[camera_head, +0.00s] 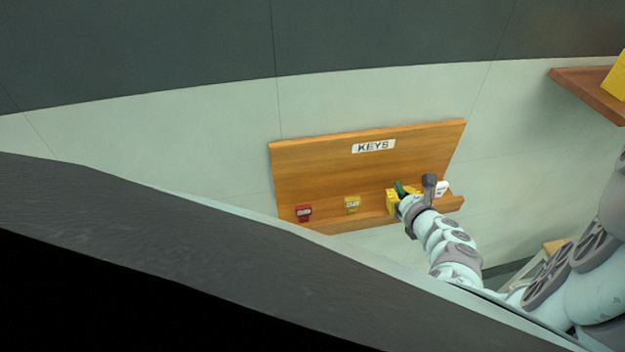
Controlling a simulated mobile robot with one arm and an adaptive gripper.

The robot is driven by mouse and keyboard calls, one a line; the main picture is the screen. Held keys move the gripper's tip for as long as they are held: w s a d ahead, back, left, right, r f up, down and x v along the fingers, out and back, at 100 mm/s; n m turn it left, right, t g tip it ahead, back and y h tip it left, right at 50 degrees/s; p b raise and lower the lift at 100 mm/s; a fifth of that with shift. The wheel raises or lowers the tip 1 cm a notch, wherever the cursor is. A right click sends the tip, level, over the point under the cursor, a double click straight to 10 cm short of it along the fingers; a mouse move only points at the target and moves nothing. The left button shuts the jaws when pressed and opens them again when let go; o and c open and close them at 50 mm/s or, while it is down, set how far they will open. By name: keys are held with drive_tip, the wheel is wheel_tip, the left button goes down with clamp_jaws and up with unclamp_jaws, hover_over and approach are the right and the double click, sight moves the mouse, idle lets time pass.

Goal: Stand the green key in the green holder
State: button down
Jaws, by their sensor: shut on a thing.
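A wooden key board (320,170) with a "KEYS" label hangs on the pale wall, with a ledge along its bottom. My gripper (398,199) is at the right part of the ledge, seen from behind. It is shut on the green key (400,188), a small dark green piece showing at its tip. A yellow part shows just left of the green piece. I cannot make out the green holder; the gripper and wrist cover that part of the ledge. Whether the key touches the ledge or a holder cannot be told.
A red holder (303,213) and a yellow holder (352,204) stand on the ledge to the left. A white item (441,188) is just right of my gripper. A wooden shelf (590,88) with a yellow object (617,78) is at upper right.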

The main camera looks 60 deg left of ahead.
drive_tip(key=shift+f, duration=0.25)
drive_tip(key=shift+r, duration=0.1)
drive_tip(key=shift+r+p, duration=0.75)
drive_tip(key=shift+p, duration=0.05)
idle(0.3)
drive_tip(key=shift+d+f+b, duration=0.1)
drive_tip(key=shift+f+b, duration=0.7)
drive_tip(key=shift+f, duration=0.05)
idle(0.5)
drive_tip(key=c, duration=1.4)
unclamp_jaws()
